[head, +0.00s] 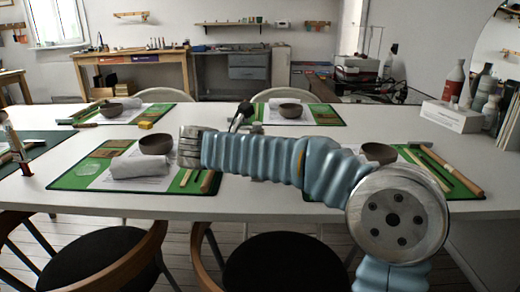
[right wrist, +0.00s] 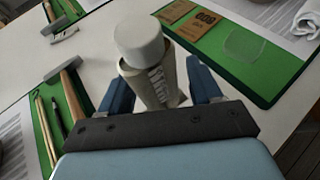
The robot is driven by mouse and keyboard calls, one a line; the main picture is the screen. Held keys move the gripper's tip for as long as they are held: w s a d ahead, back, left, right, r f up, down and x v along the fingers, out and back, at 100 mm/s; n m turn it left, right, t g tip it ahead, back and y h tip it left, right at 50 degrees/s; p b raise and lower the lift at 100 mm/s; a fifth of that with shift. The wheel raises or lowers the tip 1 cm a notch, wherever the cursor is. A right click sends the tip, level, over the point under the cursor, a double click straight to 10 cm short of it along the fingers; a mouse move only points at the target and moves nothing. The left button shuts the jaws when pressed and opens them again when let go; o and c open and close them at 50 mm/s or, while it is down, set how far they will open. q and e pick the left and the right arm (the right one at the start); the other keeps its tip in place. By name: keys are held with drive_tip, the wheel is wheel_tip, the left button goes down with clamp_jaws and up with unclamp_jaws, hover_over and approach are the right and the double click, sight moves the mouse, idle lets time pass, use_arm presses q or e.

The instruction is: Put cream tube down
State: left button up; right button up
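The cream tube (right wrist: 150,82) has a round white cap and dark lettering on a pale body. In the right wrist view it stands cap up between the two blue fingers of my right gripper (right wrist: 159,70). White table shows between the tube and the right-hand finger, so the gripper looks open around it. The tube's lower end is hidden behind the dark gripper bar, and I cannot tell whether the left-hand finger touches it. In the head view my right arm (head: 265,155) reaches left over the white table (head: 150,207) and hides the tube. My left gripper is out of view.
In the right wrist view, a green mat with brown cards (right wrist: 200,35) and a clear piece (right wrist: 245,45) lies to the right. A hammer (right wrist: 68,85) lies to the left. In the head view, bowls (head: 157,144) and rolled towels (head: 140,164) sit on mats.

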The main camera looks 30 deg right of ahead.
drive_tip(key=shift+r, duration=0.1)
drive_tip(key=shift+r, duration=0.25)
drive_tip(key=p+v, duration=0.1)
drive_tip(key=v, duration=1.1)
drive_tip(key=shift+r+p, duration=0.35)
drive_tip(key=shift+p, duration=0.05)
